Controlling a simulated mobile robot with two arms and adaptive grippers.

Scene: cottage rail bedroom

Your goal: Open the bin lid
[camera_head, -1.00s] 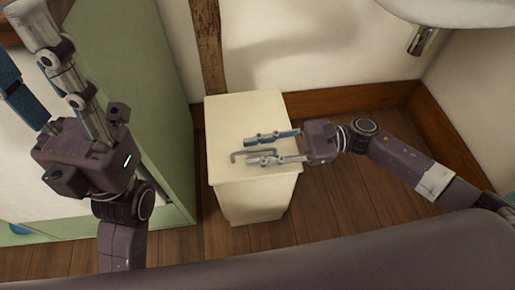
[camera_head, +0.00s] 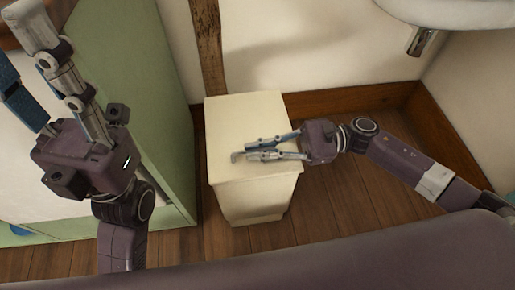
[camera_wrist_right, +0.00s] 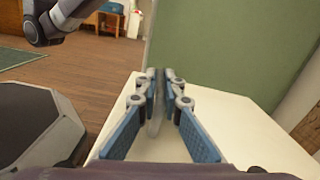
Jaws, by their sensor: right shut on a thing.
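The bin (camera_head: 252,200) is a cream box standing on the wooden floor against the wall. Its flat lid (camera_head: 245,110) looks closed. A grey metal handle (camera_head: 238,156) sits on the lid, mostly hidden by my right gripper (camera_head: 248,150). That gripper reaches over the lid from the right and is shut on the handle. In the right wrist view the handle (camera_wrist_right: 155,125) shows as a grey bar between the blue-padded fingers (camera_wrist_right: 160,90), with the pale lid below. My left gripper (camera_head: 28,82) is raised at the left, fingers spread apart and empty, away from the bin.
A green cabinet (camera_head: 150,90) with a pale top stands left of the bin. A white basin (camera_head: 450,10) with a metal spout (camera_head: 421,40) hangs at the upper right. Wooden skirting (camera_head: 340,98) runs behind. Bare floor (camera_head: 330,205) lies right of the bin.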

